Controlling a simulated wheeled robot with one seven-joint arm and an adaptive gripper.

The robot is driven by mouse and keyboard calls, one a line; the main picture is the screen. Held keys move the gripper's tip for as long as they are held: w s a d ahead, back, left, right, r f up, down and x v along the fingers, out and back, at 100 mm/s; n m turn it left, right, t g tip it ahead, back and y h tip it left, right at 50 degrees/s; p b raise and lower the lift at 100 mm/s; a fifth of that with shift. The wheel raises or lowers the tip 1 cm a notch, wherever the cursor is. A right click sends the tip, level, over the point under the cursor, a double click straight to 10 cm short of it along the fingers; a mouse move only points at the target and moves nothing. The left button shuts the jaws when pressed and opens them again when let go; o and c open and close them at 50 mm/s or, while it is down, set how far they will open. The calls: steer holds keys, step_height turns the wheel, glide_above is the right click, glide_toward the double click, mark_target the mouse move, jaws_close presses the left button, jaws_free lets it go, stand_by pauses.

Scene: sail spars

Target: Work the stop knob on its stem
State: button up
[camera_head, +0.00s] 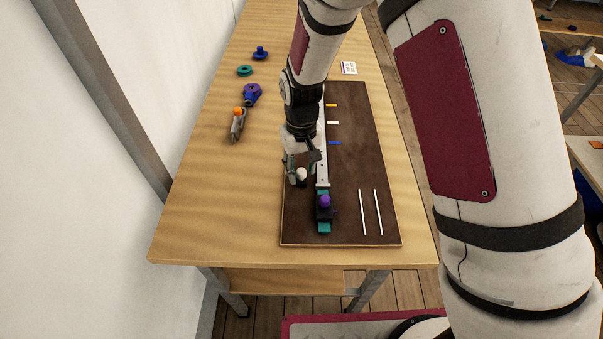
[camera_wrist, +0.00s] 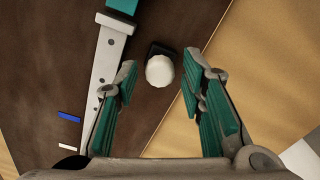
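A round white knob (camera_wrist: 160,70) on a dark base shows between my fingers in the wrist view; I take it for the stop knob. In the head view the white knob (camera_head: 301,175) sits just left of the pale rail, at my gripper's end. My gripper (camera_wrist: 159,62) is open, with a green-padded finger on either side of the knob and gaps showing. In the head view my gripper (camera_head: 299,163) is over the left edge of the brown board. The knob's stem is hidden beneath it.
The pale holed rail (camera_wrist: 103,85) runs close beside my left finger. On the brown board (camera_head: 345,225) are a purple knob (camera_head: 325,201) on a black block and two white rods (camera_head: 370,212). Loose parts, including an orange-topped piece (camera_head: 238,113), lie left on the table.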

mark_target(301, 171)
jaws_close()
steer(key=shift+r, duration=0.65)
steer(key=shift+o, duration=1.2)
jaws_free()
steer(key=shift+r, duration=0.1)
step_height(301, 171, up, 12)
